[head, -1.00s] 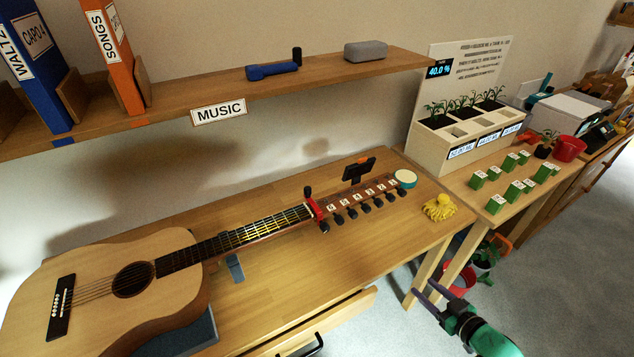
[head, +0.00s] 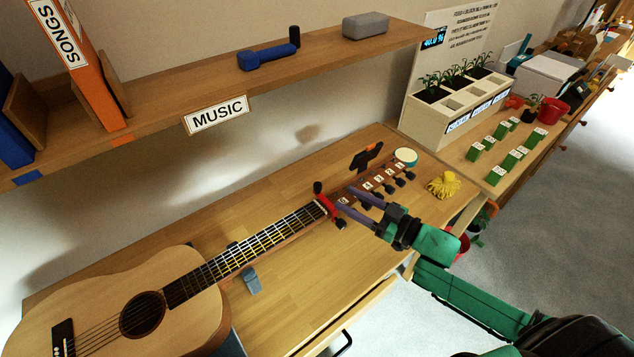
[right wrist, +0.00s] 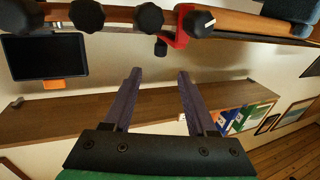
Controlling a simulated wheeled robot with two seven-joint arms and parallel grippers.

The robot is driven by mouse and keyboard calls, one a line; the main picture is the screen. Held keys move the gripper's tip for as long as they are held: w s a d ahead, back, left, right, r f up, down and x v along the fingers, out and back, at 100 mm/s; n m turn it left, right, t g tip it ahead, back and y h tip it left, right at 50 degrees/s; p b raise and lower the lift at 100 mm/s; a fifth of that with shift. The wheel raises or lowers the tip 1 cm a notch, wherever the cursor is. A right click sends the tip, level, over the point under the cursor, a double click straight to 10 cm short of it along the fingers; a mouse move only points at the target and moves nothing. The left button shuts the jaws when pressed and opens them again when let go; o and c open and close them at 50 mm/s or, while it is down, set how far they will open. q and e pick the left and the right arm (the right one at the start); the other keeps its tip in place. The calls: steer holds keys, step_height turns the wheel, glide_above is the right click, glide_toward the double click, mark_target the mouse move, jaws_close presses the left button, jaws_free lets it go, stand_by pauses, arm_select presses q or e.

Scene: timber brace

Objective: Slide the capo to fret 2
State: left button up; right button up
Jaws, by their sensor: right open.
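The acoustic guitar (head: 130,300) lies on the wooden table, its neck running up to the right. The red capo (head: 325,205) sits at the top end of the neck, by the nut and headstock, with a dark knob sticking up. In the right wrist view the capo (right wrist: 181,24) shows at the upper middle, beyond the fingertips. My right gripper (head: 345,197) is open and empty, its two fingers pointing at the capo and partly covering the headstock. In the right wrist view the gripper (right wrist: 159,75) has a clear gap between its fingers. My left gripper is not in view.
A dark clip-on device (head: 365,157) stands behind the headstock. A round white-topped tin (head: 405,156) and a yellow cloth (head: 443,185) lie at the table's right end. A shelf (head: 200,95) with binders, a blue object and a grey box overhangs behind.

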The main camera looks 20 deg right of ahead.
mark_target(321, 185)
steer(key=x, duration=0.5)
steer(key=shift+w+a, duration=0.15)
steer(key=shift+w, duration=0.1)
steer(key=x, duration=0.3)
steer(key=shift+w+a, duration=0.15)
steer(key=shift+w+a+f+p, duration=0.1)
steer(key=shift+w+a+p, duration=0.2)
steer(key=shift+w+a, duration=0.1)
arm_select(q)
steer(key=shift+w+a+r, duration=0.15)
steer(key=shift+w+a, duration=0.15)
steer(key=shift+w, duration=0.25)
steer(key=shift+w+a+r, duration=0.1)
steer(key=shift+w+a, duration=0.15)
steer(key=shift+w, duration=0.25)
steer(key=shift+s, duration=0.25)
arm_select(e)
jaws_close()
